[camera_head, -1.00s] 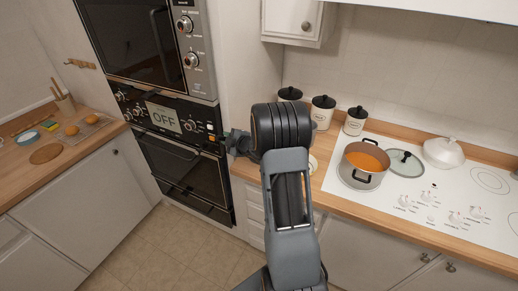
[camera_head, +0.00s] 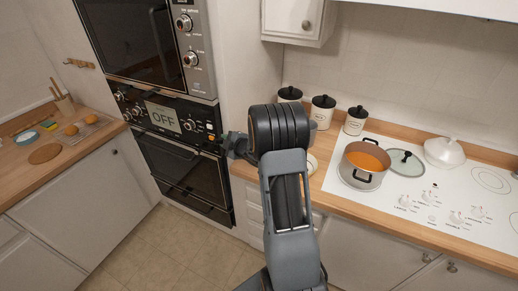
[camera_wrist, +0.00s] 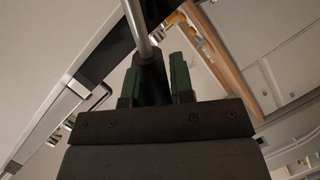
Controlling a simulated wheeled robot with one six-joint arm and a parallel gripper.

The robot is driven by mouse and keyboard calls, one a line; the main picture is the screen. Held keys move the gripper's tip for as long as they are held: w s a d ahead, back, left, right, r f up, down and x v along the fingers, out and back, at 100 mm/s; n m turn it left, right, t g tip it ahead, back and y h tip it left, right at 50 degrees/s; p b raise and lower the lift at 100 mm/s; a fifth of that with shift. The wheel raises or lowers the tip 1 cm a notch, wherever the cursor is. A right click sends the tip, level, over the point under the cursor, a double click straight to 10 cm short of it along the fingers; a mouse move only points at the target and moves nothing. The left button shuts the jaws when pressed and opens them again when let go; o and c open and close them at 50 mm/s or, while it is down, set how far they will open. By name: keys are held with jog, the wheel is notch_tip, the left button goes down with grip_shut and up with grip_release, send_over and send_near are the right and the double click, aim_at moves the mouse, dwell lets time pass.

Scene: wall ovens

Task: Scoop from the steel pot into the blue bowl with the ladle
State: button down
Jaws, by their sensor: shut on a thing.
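The steel pot (camera_head: 349,173), filled with orange liquid, stands upright on the white hob. My gripper (camera_wrist: 154,78) is shut on the ladle's black handle (camera_wrist: 152,80). The ladle's metal shaft runs out of the top of the wrist view; its scoop is out of view. In the head view my gripper (camera_head: 236,146) is left of the pot and well apart from it, in front of the oven, mostly hidden by my arm.
A glass lid (camera_head: 401,158) lies right of the pot, with a white lidded dish (camera_head: 444,152) beyond it. Canisters with black lids (camera_head: 323,112) stand along the back wall. The wall oven (camera_head: 178,165) is close behind my gripper. The floor (camera_head: 170,245) is clear.

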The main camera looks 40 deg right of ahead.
jog(key=shift+a+f+n+h+b, duration=0.15)
jog(key=shift+a+f+n+b, duration=0.15)
jog(key=shift+f+b, duration=0.25)
jog(key=shift+a+f+n+h+b, duration=0.1)
jog(key=shift+a+f+n+b, duration=0.15)
jog(key=shift+f+b, duration=0.25)
jog(key=shift+a+f+n+h+b, duration=0.2)
jog(key=shift+f+n+b, duration=0.15)
jog(key=shift+f+b, duration=0.15)
dwell(1.1)
jog(key=shift+a+f+n+h+b, duration=0.2)
jog(key=shift+f+n+b, duration=0.15)
jog(key=shift+f+b, duration=0.4)
jog(key=shift+a+f+n+h+b, duration=0.15)
jog(key=shift+f+n+b, duration=0.2)
jog(key=shift+f+b, duration=0.35)
dwell(0.7)
